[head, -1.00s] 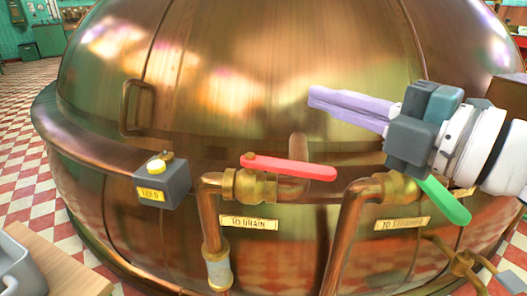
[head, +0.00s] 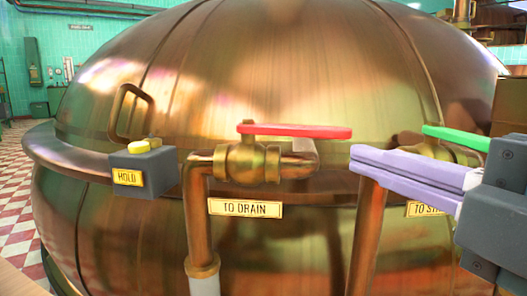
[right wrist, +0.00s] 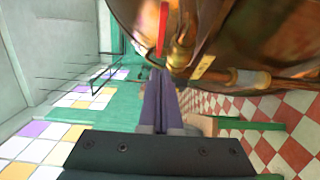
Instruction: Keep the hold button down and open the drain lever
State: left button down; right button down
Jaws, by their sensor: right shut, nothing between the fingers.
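The red drain lever (head: 300,131) lies about level across the brass valve (head: 247,163) above the "TO DRAIN" plate (head: 245,208). The lever also shows upright near the top of the right wrist view (right wrist: 163,28). The hold button (head: 139,147) is a yellow knob on a grey box (head: 150,172) labelled "HOLD", left of the valve; nothing touches it. My right gripper (head: 356,159) is shut and empty, its lilac fingers pointing left. In the head view its tips are just below and right of the lever's free end. My left gripper is out of view.
The large copper kettle (head: 290,70) fills the background. A green lever (head: 457,138) sits behind my right gripper, above a partly hidden plate (head: 415,209). A copper pipe (head: 368,235) runs down below my right fingers. A handle (head: 131,110) stands behind the hold box.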

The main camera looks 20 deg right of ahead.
jog(key=b, duration=0.1)
send_near(306, 133)
jog(key=w+a, duration=0.3)
jog(key=shift+w+d+f+b, duration=0.1)
jog(key=shift+w+d+b, duration=0.25)
jog(key=shift+w+b, duration=0.15)
jog(key=shift+w+d+f+b, duration=0.1)
jog(key=shift+w+d+b, duration=0.3)
jog(key=shift+w, duration=0.25)
jog(key=shift+w+d+r, duration=0.1)
jog(key=shift+w+d, duration=0.05)
jog(key=shift+w, duration=0.05)
